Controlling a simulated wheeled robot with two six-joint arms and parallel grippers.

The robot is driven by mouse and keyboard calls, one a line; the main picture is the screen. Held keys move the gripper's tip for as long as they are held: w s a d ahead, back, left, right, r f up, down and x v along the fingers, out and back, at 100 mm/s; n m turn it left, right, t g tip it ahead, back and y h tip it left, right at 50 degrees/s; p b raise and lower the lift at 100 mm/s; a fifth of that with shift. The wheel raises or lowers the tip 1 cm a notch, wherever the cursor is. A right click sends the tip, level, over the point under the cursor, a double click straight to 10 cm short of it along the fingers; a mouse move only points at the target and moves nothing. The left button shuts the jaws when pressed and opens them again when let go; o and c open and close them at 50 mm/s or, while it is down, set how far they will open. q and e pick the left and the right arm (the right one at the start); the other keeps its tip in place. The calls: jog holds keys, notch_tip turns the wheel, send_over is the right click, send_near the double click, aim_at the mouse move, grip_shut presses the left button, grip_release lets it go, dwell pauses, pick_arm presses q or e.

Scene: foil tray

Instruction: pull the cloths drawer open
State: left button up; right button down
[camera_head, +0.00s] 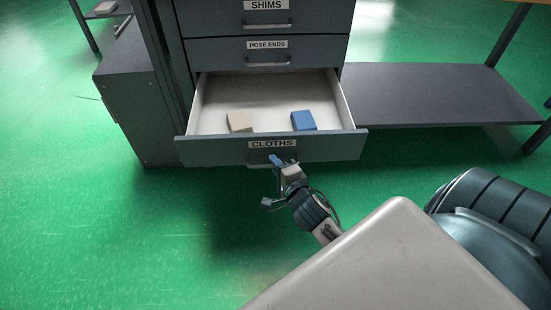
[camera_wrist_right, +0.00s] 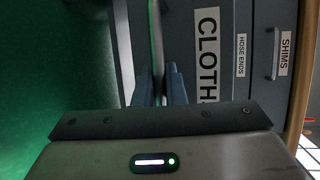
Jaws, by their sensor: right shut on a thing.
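The cloths drawer (camera_head: 215,150) is the lowest labelled drawer of a dark grey cabinet. It stands well out from the cabinet, and its pale inside shows. A beige block (camera_head: 240,121) and a blue block (camera_head: 303,120) lie in it. My right gripper (camera_head: 278,162) is at the handle below the CLOTHS label and is shut on it; the fingers hide part of the handle. In the right wrist view the fingers (camera_wrist_right: 161,88) close around the handle (camera_wrist_right: 156,45), beside the large CLOTHS label. My left gripper is not in view.
The HOSE ENDS drawer (camera_head: 315,52) and the SHIMS drawer (camera_head: 315,20) above are shut. A dark low shelf (camera_head: 430,95) is to the right of the cabinet. Green floor (camera_head: 110,230) is clear in front and to the left.

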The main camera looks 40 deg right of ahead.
jog(key=c, duration=1.8)
grip_release()
jog(key=shift+o, duration=0.2)
jog(key=shift+s, duration=0.1)
jog(key=v, duration=1)
jog(key=shift+s, duration=0.3)
